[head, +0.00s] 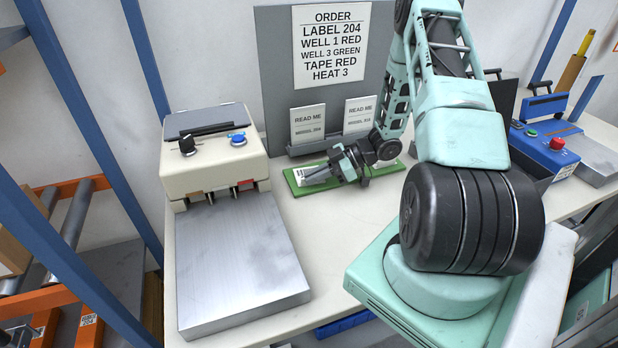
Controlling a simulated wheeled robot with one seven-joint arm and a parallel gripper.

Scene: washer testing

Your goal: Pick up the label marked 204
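My gripper (318,174) reaches left over the green tray (294,188) at the back of the white table. A white label with dark print (310,178) shows on this tray, right at my fingers and partly covered by them. Its number is too small to read. I cannot tell whether my fingers touch it or are shut on it. The order sheet (332,45) on the grey board reads "LABEL 204", "WELL 1 RED", "WELL 3 GREEN", "TAPE RED" and "HEAT 3".
Two "READ ME" cards (308,124) (360,114) stand behind the tray. A beige machine with knobs (215,150) and a grey plate (240,265) is at left. A blue box with a red button (545,150) is at right. The table's front middle (335,265) is clear.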

